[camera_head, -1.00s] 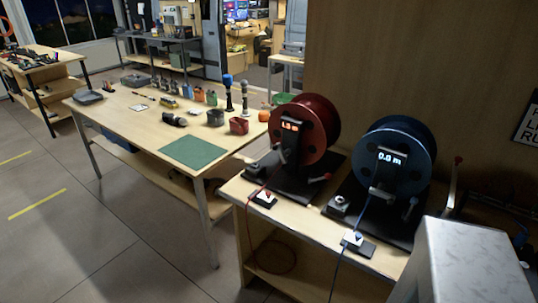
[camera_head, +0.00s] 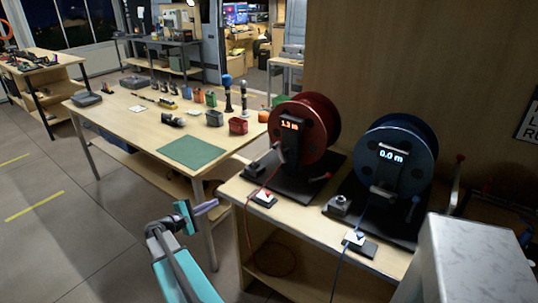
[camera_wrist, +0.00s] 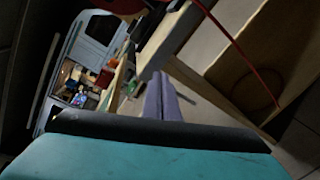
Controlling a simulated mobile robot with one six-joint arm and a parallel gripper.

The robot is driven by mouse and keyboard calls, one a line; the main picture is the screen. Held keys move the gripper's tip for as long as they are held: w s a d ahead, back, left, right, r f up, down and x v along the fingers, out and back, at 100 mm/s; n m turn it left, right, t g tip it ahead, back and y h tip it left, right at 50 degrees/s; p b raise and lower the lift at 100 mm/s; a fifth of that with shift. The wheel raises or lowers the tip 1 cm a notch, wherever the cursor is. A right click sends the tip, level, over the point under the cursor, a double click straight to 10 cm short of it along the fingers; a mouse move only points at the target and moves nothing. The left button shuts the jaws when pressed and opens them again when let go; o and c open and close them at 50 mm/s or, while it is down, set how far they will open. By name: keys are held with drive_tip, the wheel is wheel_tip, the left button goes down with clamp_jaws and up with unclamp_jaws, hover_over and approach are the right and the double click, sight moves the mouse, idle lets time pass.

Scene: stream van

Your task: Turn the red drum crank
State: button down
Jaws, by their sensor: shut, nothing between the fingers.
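The red drum (camera_head: 312,126) stands on a black base on the wooden bench at the right. Its display reads about 1.3 m. My gripper (camera_head: 207,207) is in front of and to the left of the bench, below the drum and well apart from the crank. Its purple fingers are together and empty; they also show in the wrist view (camera_wrist: 162,98). The wrist view shows only a dark red edge of the drum (camera_wrist: 122,5) at the top.
A blue drum (camera_head: 397,160) reading 0.0 m stands right of the red one. A red cable (camera_head: 248,222) hangs down the bench front. A table with a green mat (camera_head: 191,151) and several tools stands at the left. A grey box (camera_head: 470,265) fills the lower right.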

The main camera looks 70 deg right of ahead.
sight(282, 151)
drive_tip(key=s+d+r+m+g+h, duration=0.1)
drive_tip(key=s+d+r+g, duration=0.1)
drive_tip(key=s+d+r, duration=0.2)
drive_tip(key=s+d+r+m+g+b, duration=0.1)
drive_tip(key=s+d+r, duration=0.4)
drive_tip(key=d+r, duration=0.4)
drive_tip(key=shift+s+r+g+h, duration=0.15)
drive_tip(key=shift+r+g+h, duration=0.25)
drive_tip(key=shift+d, duration=0.1)
drive_tip(key=s+d+r+p, duration=0.3)
drive_tip(key=s+d+p, duration=0.1)
drive_tip(key=s+d, duration=0.3)
drive_tip(key=shift+s+d, duration=0.3)
drive_tip(key=shift+s, duration=0.2)
drive_tip(key=shift+s+r+m+y+b, duration=0.15)
drive_tip(key=shift+m+b, duration=0.5)
drive_tip(key=shift+b, duration=0.4)
drive_tip(key=shift+s+r+m+y+b, duration=0.15)
drive_tip(key=shift+m+b, duration=0.5)
drive_tip(key=shift+b, duration=0.35)
